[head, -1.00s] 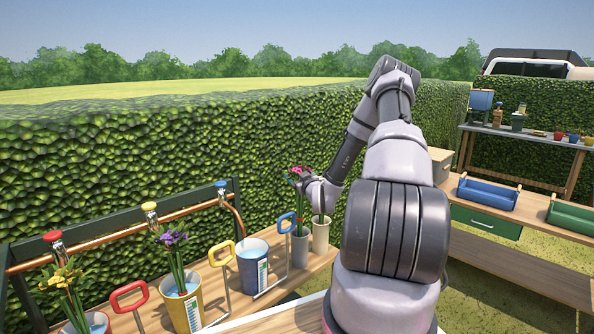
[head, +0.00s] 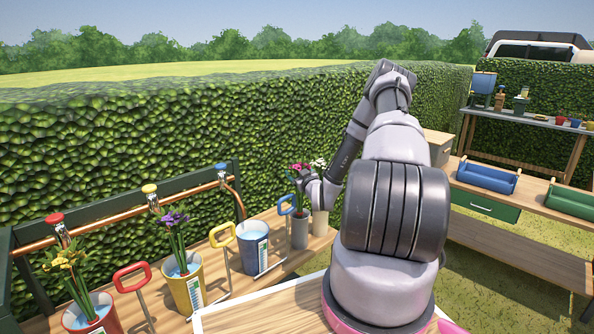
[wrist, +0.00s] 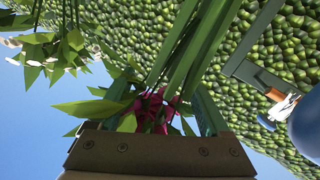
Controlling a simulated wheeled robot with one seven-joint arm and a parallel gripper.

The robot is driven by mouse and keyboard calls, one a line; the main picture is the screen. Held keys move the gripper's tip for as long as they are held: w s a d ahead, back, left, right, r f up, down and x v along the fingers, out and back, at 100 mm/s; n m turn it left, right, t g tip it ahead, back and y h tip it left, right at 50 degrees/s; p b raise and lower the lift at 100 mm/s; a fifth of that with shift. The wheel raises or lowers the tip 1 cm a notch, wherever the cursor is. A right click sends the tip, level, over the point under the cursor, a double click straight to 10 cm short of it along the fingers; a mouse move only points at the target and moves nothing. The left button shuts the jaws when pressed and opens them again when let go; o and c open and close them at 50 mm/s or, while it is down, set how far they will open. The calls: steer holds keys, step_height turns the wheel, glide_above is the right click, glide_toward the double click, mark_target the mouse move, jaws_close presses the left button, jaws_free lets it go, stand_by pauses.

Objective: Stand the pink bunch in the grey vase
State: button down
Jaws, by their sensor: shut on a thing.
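The pink bunch (head: 298,169) is held upright over the grey vase (head: 299,234) on the bench at the hedge. Its stems run down to the vase mouth; I cannot tell how far inside they reach. My gripper (head: 303,184) is shut on the bunch from the right, just below the blooms. In the wrist view the pink blooms (wrist: 155,108) show between the fingers, with green leaves and stems around them.
A cream vase (head: 320,223) with white flowers (head: 318,164) stands close on the right. A blue bucket (head: 254,249) with a blue handle beside it stands left, then a yellow bucket (head: 187,284) with purple flowers and a red bucket (head: 92,318) with yellow flowers.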

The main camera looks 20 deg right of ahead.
jaws_free()
steer(key=s, duration=1)
steer(key=shift+s+a, duration=0.2)
steer(key=shift+s, duration=0.2)
stand_by(0.4)
